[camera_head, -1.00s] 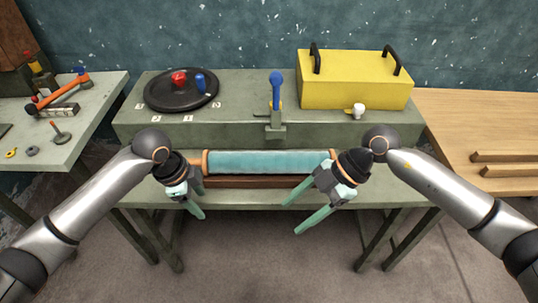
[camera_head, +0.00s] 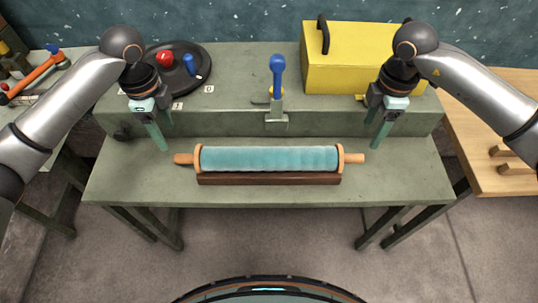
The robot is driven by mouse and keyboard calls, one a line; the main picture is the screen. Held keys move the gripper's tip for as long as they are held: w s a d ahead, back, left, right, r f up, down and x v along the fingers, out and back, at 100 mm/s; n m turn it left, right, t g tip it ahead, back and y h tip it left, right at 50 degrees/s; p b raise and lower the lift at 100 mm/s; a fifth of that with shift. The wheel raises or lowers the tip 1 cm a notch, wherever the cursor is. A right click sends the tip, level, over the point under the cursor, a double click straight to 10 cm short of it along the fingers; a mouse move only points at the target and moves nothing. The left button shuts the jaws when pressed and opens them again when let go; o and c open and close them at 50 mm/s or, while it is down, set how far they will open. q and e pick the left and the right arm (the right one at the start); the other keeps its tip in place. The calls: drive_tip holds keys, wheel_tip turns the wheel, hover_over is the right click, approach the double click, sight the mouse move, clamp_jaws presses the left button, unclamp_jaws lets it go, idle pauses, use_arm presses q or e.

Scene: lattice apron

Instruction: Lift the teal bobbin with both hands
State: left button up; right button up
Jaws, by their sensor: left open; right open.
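The teal bobbin (camera_head: 269,159) lies lengthwise, left to right, in a dark brown wooden cradle (camera_head: 269,179) on the green workbench. It has copper-coloured end flanges and a light wooden handle at each end, the left handle (camera_head: 184,159) and the right handle (camera_head: 354,158). My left gripper (camera_head: 163,140) is open and empty, fingers pointing down, above and just left of the left handle. My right gripper (camera_head: 378,138) is open and empty, fingers pointing down, above and a little right of the right handle. Neither gripper appears to touch the bobbin.
A raised ledge behind holds a black round tray (camera_head: 190,84) with red and blue pieces, a blue-handled lever (camera_head: 277,75), and a yellow box (camera_head: 345,60). The workbench front (camera_head: 130,185) is clear. A wooden table (camera_head: 490,120) stands right; a tool table stands left.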

sight(178, 156)
use_arm(q)
wheel_tip(178, 156, down, 12)
drive_tip(key=shift+w+f, duration=0.1)
drive_tip(key=shift+f, duration=0.15)
use_arm(e)
wheel_tip(178, 156, down, 12)
drive_tip(key=shift+f, duration=0.25)
use_arm(q)
drive_tip(key=shift+c, duration=0.3)
use_arm(e)
drive_tip(key=shift+c, duration=0.4)
use_arm(q)
clamp_jaws()
use_arm(e)
clamp_jaws()
drive_tip(key=shift+r, duration=0.1)
